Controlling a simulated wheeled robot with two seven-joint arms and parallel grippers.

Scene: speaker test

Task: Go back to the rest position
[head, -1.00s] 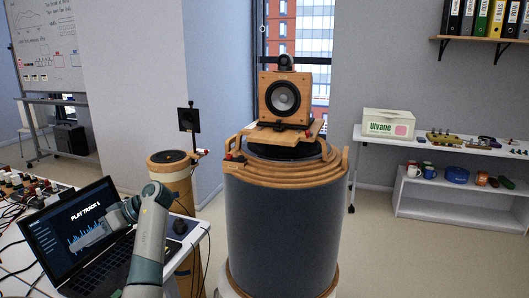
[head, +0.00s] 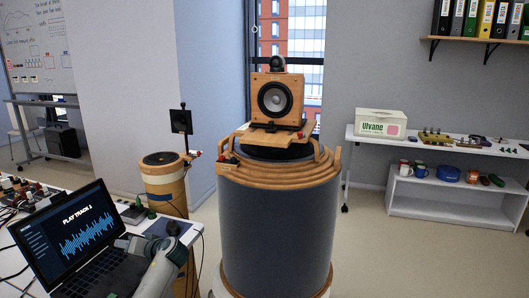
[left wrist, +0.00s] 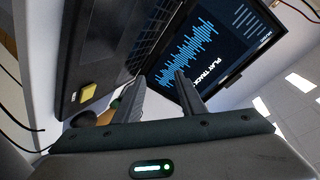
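My left arm (head: 152,272) is low over the laptop's keyboard side in the head view, its fingers not clearly shown there. In the left wrist view my left gripper (left wrist: 160,80) has its two dark fingers apart, with nothing held between them. The laptop (head: 75,232) is open on the white table, its screen showing "PLAY TRACK" text and a blue waveform. The laptop screen also shows beyond the fingers in the left wrist view (left wrist: 205,55). My right gripper is not in view.
A wooden speaker (head: 276,97) stands on a large round dark pedestal (head: 275,225) at the centre. A smaller wooden stand (head: 165,180) is left of it. Cables and small gear crowd the table's left. A white shelf (head: 450,202) stands at right; floor between is clear.

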